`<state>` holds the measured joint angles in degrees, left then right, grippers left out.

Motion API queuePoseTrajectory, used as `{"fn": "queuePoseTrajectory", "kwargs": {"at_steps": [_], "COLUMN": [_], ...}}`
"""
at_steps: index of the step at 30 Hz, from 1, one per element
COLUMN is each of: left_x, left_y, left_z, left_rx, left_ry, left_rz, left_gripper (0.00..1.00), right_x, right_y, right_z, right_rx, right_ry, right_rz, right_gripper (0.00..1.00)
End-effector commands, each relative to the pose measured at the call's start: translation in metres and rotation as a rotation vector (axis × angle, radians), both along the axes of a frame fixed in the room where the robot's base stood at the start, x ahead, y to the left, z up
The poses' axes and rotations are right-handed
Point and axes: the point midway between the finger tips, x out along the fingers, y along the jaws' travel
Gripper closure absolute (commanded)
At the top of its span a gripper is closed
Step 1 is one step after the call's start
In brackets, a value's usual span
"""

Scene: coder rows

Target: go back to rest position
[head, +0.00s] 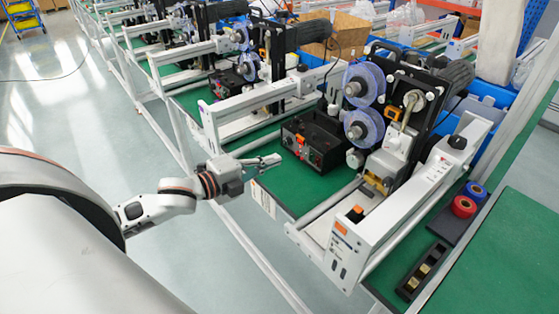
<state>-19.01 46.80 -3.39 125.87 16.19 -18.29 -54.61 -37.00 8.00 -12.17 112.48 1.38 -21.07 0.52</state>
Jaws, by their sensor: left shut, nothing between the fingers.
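My left arm comes in from the left side of the head view. Its gripper (264,162) is shut and empty, just off the front edge of the green bench near a black control box. My right gripper is not in the view.
A coder machine (400,120) with blue-purple reels (364,84) stands on the green bench (282,192). Its black control box (316,139) is close to my gripper. Red (464,207) and blue (475,191) rolls lie at the right. Open floor (50,110) is at the left.

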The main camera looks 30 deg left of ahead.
Motion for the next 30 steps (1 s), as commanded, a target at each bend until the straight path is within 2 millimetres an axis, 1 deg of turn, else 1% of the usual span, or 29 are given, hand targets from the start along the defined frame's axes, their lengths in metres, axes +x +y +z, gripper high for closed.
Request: {"fn": "queuePoseTrajectory", "kwargs": {"at_steps": [4,20,22,23,26,29,30], "left_x": [-0.005,-0.005,-0.005,-0.007,-0.015,-0.032,-0.041], "left_y": [0.001,0.001,0.001,0.001,-0.002,-0.01,-0.015], "left_z": [0.002,0.002,-0.001,-0.005,-0.032,-0.079,-0.1], "left_rx": [0.0,-0.001,-0.012,-0.025,-0.118,-0.283,-0.362], "left_ry": [0.001,0.0,0.007,0.017,0.078,0.187,0.237], "left_rz": [-0.001,-0.001,0.004,0.009,0.047,0.119,0.155], "left_gripper": [1.0,1.0,1.0,1.0,1.0,1.0,1.0], "right_x": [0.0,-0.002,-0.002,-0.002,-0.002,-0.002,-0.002], "right_y": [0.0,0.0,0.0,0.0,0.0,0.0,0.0], "right_z": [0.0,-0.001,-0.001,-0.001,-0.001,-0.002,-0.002], "right_rx": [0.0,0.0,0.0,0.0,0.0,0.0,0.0], "right_ry": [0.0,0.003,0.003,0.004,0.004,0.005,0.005], "right_rz": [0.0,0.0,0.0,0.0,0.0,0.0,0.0], "right_gripper": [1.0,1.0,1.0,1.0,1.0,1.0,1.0]}}
